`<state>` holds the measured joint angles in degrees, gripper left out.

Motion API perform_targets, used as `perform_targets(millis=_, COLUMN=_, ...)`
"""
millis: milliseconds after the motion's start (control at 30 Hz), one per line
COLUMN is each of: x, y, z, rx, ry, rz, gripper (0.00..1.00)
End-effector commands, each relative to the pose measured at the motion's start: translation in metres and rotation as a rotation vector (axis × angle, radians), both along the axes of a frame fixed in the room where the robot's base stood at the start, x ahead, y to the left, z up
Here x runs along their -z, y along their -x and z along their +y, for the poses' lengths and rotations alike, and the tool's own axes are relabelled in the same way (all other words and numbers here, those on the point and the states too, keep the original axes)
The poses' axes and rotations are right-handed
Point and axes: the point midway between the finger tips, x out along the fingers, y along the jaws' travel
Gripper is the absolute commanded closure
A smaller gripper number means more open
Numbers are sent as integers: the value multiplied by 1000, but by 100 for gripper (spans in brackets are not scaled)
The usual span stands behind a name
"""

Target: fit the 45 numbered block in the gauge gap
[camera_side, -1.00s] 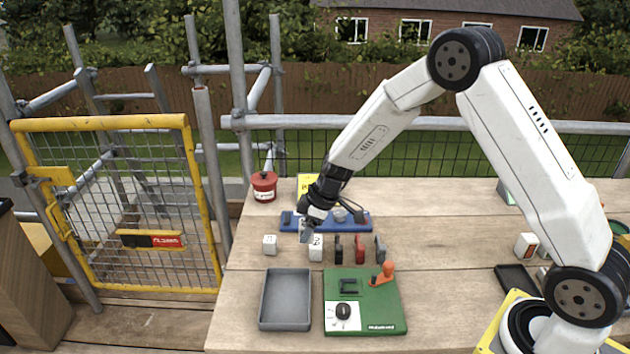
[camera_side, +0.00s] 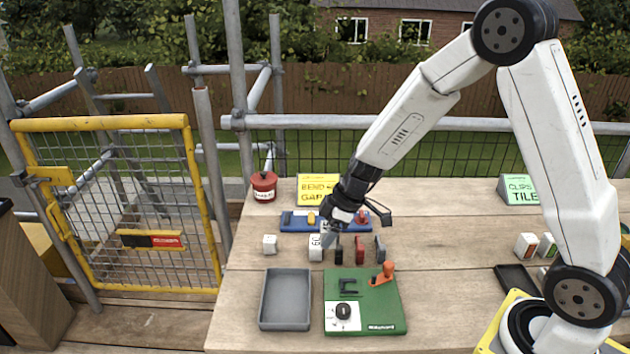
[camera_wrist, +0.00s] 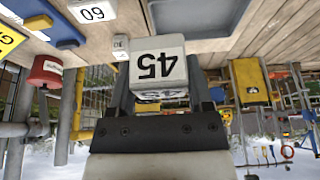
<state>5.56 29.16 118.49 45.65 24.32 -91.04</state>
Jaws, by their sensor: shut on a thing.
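My gripper (camera_side: 329,229) is shut on the white block marked 45 (camera_wrist: 160,66). In the wrist view the block sits between the two dark jaws, its number upside down. In the side view the held block (camera_side: 327,238) is small and partly hidden by my gripper, above the row of small pieces and right beside the white block marked 60 (camera_side: 315,248). I cannot make out the gauge gap.
A small white block (camera_side: 270,244) stands left of the 60 block. Black, red (camera_side: 359,249) and grey pieces stand to the right. In front are a grey tray (camera_side: 285,271) and a green board (camera_side: 385,315) with an orange clamp (camera_side: 384,276). A yellow sign (camera_side: 318,188) and red tin (camera_side: 264,186) stand behind.

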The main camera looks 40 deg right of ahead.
Motion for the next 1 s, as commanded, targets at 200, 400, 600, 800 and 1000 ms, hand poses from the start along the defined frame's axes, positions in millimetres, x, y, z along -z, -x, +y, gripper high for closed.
perform_targets(millis=200, x=0, y=0, z=0, rx=-1, ry=0, rz=0, gripper=93)
perform_targets(millis=400, x=0, y=-2, z=0, rx=4, ry=0, rz=0, gripper=93)
perform_targets(millis=600, x=1, y=-11, z=-1, rx=51, ry=1, rz=-1, gripper=93)
perform_targets(millis=800, x=4, y=-30, z=-5, rx=157, ry=1, rz=-1, gripper=93)
perform_targets(millis=1000, x=8, y=-51, z=-11, rx=289, ry=1, rz=-1, gripper=93)
